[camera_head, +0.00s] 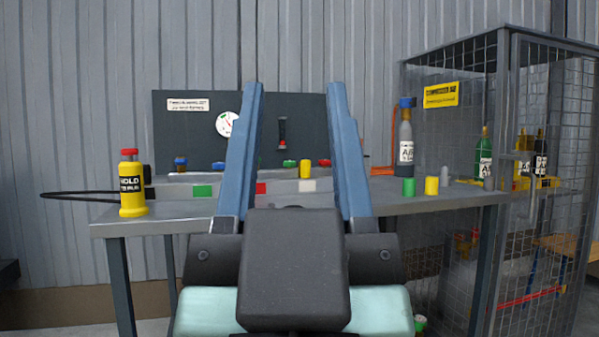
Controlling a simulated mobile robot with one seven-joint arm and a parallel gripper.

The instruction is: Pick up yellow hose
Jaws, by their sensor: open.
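My gripper (294,88) is in the middle foreground, its two long blue fingers pointing up and spread wide apart, with nothing between them that they touch. I cannot make out a yellow hose for certain. A yellow bottle-shaped body (133,203) with a red top and a black label stands upright at the left end of the bench, left of my gripper. A thin black hose loop (75,192) sticks out past the bench's left edge beside it. My gripper hides part of the bench middle.
The grey bench (420,203) carries small yellow, green and red pieces. A dark backboard (185,135) with a gauge (227,124) stands behind. A grey cylinder (406,140) stands at the right, near a mesh cage (540,220) holding several bottles. An orange hose (382,170) lies behind.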

